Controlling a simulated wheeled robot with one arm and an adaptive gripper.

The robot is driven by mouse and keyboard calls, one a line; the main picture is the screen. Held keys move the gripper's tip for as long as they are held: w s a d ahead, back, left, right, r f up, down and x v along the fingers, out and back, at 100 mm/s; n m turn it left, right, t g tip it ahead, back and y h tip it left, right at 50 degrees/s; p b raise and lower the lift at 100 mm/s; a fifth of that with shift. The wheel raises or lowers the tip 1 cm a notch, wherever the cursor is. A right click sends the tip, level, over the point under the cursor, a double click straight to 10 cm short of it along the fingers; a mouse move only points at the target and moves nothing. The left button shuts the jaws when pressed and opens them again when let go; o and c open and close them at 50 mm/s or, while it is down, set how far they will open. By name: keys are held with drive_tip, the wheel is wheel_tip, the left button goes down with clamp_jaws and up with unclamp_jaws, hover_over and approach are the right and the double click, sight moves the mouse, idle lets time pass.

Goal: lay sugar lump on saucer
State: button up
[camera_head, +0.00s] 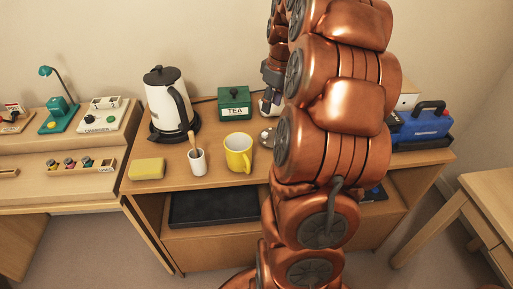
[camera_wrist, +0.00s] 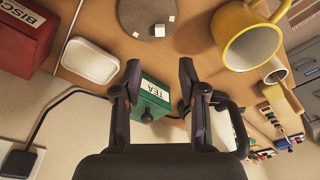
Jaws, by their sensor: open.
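In the wrist view, a small white cube, which looks like a sugar lump (camera_wrist: 159,31), lies on a round grey-brown disc (camera_wrist: 137,13). Smaller pale pieces lie near the disc's edge. A white rounded dish (camera_wrist: 90,62) sits to the left; I cannot tell whether it or the disc is the saucer. My gripper (camera_wrist: 160,68) is open, with nothing visibly held between its fingers. The cube and disc are beyond the fingertips, toward the top of the picture. In the head view, my arm hides much of this area.
A yellow mug (camera_wrist: 235,45) stands right of the disc. A green tea tin (camera_wrist: 153,98) shows between the fingers, with a red tin (camera_wrist: 25,38) at left. The kettle (camera_head: 164,98), white cup (camera_head: 197,163) and yellow block (camera_head: 147,169) stand on the desk's left side. A blue toolbox (camera_head: 424,126) is at right.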

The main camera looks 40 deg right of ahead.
drive_tip(key=s+a+g, duration=0.1)
drive_tip(key=s+a, duration=0.1)
drive_tip(key=a, duration=0.8)
drive_tip(key=s+a+g, duration=0.1)
drive_tip(key=s+a, duration=0.2)
drive_tip(key=a, duration=0.7)
drive_tip(key=s+a+f, duration=0.2)
drive_tip(key=s+a, duration=0.4)
drive_tip(key=s, duration=0.2)
drive_tip(key=s+a+f+m+g, duration=0.1)
drive_tip(key=s+a+f, duration=0.1)
drive_tip(key=s+a, duration=0.4)
drive_tip(key=s, duration=0.3)
drive_tip(key=shift+a+f+m+g, duration=0.2)
drive_tip(key=shift+f+m+g, duration=0.05)
drive_tip(key=shift+m+g, duration=0.05)
